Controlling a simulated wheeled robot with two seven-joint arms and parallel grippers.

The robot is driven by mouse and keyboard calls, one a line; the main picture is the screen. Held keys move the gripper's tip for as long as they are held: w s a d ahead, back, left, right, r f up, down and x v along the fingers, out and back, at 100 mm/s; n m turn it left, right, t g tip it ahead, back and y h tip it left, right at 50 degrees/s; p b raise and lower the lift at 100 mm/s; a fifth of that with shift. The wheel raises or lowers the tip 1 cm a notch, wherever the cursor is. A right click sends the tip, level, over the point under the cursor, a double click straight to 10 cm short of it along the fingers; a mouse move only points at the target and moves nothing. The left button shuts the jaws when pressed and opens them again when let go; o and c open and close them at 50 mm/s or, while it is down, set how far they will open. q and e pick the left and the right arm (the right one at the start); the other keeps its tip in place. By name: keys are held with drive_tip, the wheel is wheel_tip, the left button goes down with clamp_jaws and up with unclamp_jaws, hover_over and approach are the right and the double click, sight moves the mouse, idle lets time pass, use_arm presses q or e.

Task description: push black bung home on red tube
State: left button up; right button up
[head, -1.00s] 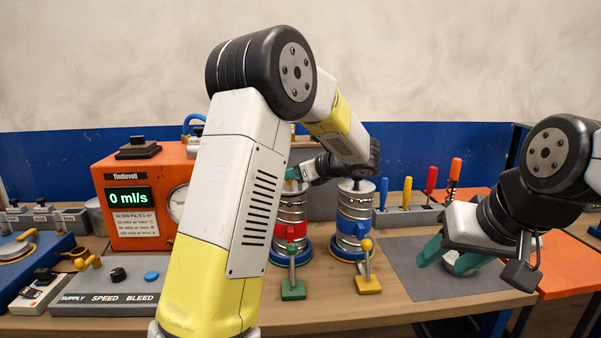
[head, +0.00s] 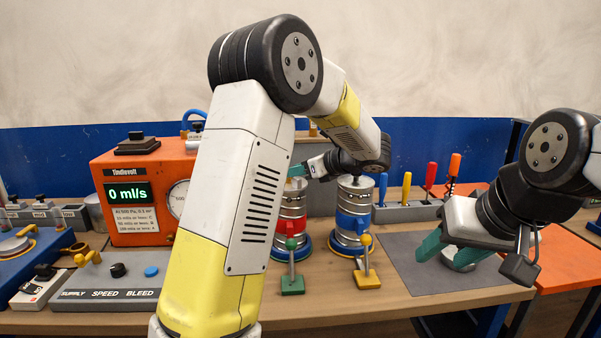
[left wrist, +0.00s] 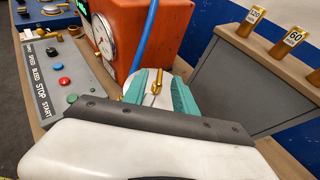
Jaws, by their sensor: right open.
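The red tube (head: 290,226) is a silver ribbed duct with a red band, standing upright on a blue base. My left arm crosses in front of its left side. My left gripper (head: 297,171) is at the tube's top. In the left wrist view its teal fingers (left wrist: 158,92) stand apart on either side of a thin brass fitting (left wrist: 156,82) above a pale round surface. I cannot make out the black bung at the red tube; the gripper partly hides the top.
The blue-banded tube (head: 352,222) stands close to the right. A green-knobbed lever (head: 291,268) and a yellow-knobbed lever (head: 365,264) stand in front. The orange meter (head: 150,205) reads 0 ml/s. Handled tools stand in a grey rack (head: 410,212). The grey mat (head: 415,275) is mostly clear.

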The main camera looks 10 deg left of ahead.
use_arm(q)
drive_tip(key=v, duration=0.5)
drive_tip(key=shift+s+a, duration=0.1)
idle(0.4)
